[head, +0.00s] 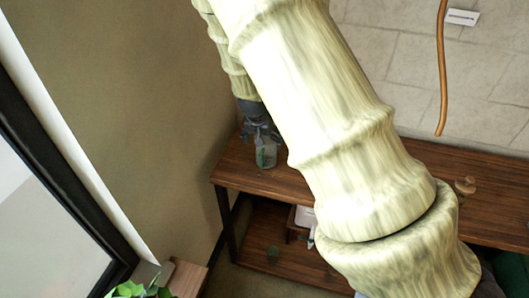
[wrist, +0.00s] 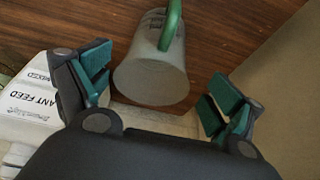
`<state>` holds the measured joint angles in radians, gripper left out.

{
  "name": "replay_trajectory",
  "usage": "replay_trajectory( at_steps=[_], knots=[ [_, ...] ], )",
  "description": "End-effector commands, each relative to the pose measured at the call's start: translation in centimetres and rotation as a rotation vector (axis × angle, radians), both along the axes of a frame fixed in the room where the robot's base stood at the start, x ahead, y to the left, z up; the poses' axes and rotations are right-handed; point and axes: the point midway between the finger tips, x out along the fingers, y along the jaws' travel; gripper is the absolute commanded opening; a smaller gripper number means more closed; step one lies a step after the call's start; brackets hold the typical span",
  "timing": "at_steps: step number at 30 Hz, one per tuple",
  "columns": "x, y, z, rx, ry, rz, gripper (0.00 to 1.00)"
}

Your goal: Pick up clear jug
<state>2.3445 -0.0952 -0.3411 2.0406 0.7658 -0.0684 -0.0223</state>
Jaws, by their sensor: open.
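The clear jug (wrist: 150,78), see-through grey with a green handle (wrist: 172,24), shows in the wrist view between my fingers and slightly beyond them. In the head view the jug (head: 266,157) is small, near the left end of the dark wooden table (head: 240,178). My gripper (wrist: 162,88) is open, with one green-padded finger on each side of the jug and a visible gap to both. In the head view my gripper (head: 259,130) is just above and behind the jug, partly covered by my arm. I cannot tell how deep the jug is between the fingers.
A white bottle with "PLANT FEED" lettering (wrist: 32,105) lies close to my left finger in the wrist view. A wall (head: 150,100) stands close on the left. A small brown object (head: 465,186) is on the table's right part.

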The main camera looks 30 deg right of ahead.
Motion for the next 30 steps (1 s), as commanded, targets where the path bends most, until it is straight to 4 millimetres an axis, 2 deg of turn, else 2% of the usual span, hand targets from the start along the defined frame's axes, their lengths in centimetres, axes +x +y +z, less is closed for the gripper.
replay_trajectory(
  at_steps=[5, 18, 28, 30],
  knots=[
    [0.2, -0.3, -0.5, -0.001, -0.001, 0.000, 0.93],
    [1.4, -1.9, -4.3, -0.001, -0.001, 0.002, 0.93],
    [1.5, -1.9, -4.7, -0.001, -0.002, 0.004, 0.93],
    [1.5, -1.9, -4.6, -0.001, -0.002, 0.004, 0.80]
  ],
)
